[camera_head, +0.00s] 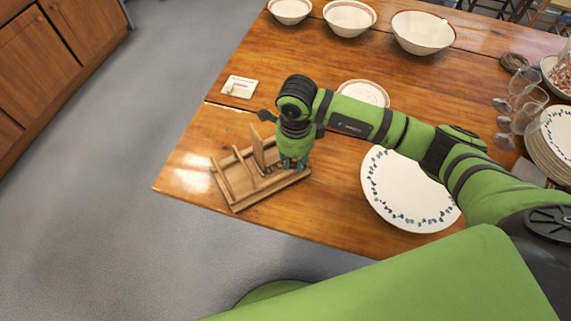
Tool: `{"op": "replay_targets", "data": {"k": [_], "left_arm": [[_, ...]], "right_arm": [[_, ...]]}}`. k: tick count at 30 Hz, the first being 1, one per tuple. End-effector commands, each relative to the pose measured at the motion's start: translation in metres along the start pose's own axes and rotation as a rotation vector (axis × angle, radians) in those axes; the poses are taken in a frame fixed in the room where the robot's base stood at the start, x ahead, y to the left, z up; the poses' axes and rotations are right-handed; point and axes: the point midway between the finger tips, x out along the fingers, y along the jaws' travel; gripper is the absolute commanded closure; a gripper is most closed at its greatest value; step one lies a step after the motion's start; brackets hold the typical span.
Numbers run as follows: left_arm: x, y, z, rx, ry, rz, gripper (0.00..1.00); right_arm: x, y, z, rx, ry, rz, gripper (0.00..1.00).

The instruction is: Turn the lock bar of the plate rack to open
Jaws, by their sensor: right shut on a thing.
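The wooden plate rack (236,206) stands near the front left corner of the table, with upright slats and no plates in it. My right gripper (292,164) points down at the rack's right end. It is shut on a part there, which seems to be the lock bar, but the gripper and wrist hide most of it. I cannot tell how far the bar is turned. My left gripper is not in view.
A large plate with a blue-patterned rim (405,222) lies right of the rack on the wooden table (335,215). A small plate (362,88), a card (239,87) and several bowls sit farther back. Glasses (527,100) and stacked plates (545,150) stand at right.

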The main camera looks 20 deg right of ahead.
Motion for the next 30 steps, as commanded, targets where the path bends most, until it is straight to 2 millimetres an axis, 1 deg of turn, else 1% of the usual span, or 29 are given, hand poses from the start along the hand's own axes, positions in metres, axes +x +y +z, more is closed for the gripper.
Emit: {"op": "replay_targets", "data": {"k": [5,14,18,25,26,27,30], "left_arm": [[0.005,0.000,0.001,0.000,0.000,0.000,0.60],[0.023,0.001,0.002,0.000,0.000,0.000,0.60],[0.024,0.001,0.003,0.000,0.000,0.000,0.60],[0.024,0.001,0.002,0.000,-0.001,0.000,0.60],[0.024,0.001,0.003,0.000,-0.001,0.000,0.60],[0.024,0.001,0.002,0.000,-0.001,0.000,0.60],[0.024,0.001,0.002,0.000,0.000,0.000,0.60]], "right_arm": [[0.000,-0.001,0.001,-0.036,-0.005,-0.002,1.00],[0.001,-0.001,0.000,-0.208,-0.004,-0.003,1.00],[-0.001,-0.001,0.000,-0.243,-0.003,-0.001,1.00],[-0.001,-0.001,0.000,-0.245,-0.003,-0.001,1.00],[-0.001,-0.001,0.000,-0.244,-0.003,-0.001,0.64],[-0.001,-0.001,0.000,-0.244,-0.003,-0.001,0.56],[-0.001,-0.001,0.000,-0.244,-0.002,0.000,0.56]]}}
